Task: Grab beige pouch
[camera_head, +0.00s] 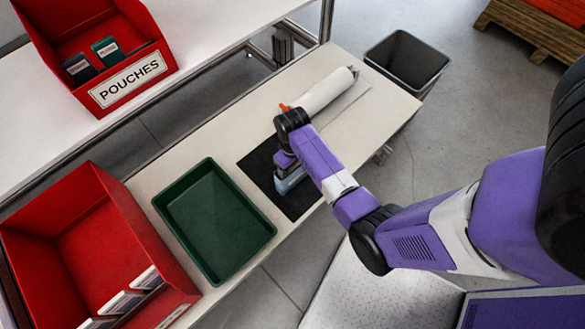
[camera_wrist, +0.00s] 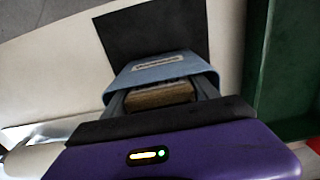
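My gripper (camera_head: 289,183) is low over a black mat (camera_head: 298,207) on the bench, to the right of the green tray. In the wrist view my gripper (camera_wrist: 160,96) has its fingers apart, with a beige-brown textured piece (camera_wrist: 160,95) between them. I cannot tell whether this piece is the beige pouch, or whether the fingers press on it. A blue-grey form with a pale label (camera_wrist: 158,64) shows just beyond it, against the black mat (camera_wrist: 155,30). The gripper hides most of what lies below.
A green tray (camera_head: 178,203) stands left of the mat; its edge (camera_wrist: 257,60) shows in the wrist view. A red POUCHES bin (camera_head: 155,50) holds dark pouches. Another red bin (camera_head: 30,235) holds labelled items. A white roll (camera_head: 322,92) lies behind my gripper. A grey waste bin (camera_head: 420,80) stands beyond.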

